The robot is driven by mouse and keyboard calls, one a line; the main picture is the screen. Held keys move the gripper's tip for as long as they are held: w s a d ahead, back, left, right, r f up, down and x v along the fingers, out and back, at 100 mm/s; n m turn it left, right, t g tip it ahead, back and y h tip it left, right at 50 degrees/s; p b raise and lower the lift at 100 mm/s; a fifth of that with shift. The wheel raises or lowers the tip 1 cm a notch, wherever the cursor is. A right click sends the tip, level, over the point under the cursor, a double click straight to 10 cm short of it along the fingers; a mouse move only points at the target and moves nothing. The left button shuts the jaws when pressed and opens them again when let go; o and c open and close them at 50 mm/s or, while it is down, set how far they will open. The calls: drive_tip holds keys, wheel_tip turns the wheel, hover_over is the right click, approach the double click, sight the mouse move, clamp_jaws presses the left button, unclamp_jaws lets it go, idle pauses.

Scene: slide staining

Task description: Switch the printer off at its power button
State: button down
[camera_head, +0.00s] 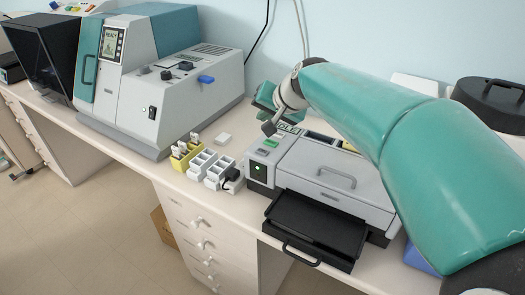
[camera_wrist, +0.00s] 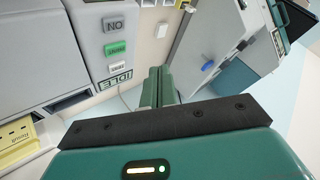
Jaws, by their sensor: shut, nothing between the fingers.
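A grey benchtop machine (camera_head: 330,181) with a black front tray stands right of centre; I take it as the printer, though no name shows. Its left panel has an "IDLE" display, a green button (camera_head: 271,143) and a black rocker switch (camera_head: 259,168) with a green light on the front. In the wrist view its panel shows a grey button marked "ON" (camera_wrist: 115,24), a green button (camera_wrist: 117,48) and the "IDLE" display (camera_wrist: 115,77), upside down. My gripper (camera_head: 268,127) is shut and empty, above the panel's back left end; its fingers (camera_wrist: 158,72) point past the panel. Contact is not visible.
A larger grey and teal machine (camera_head: 185,100) with a "READY" screen and its own lit rocker switch (camera_head: 152,113) stands left. White (camera_head: 200,165) and yellow (camera_head: 180,160) slide racks sit between the machines. The black tray (camera_head: 315,228) juts over the bench edge.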

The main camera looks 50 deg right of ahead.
sight(265, 154)
drive_tip(key=shift+f, duration=4.1)
drive_tip(key=shift+f, duration=0.15)
drive_tip(key=shift+f, duration=0.25)
drive_tip(key=shift+f, duration=0.35)
drive_tip(key=shift+r, duration=0.8)
drive_tip(key=shift+r, duration=2.5)
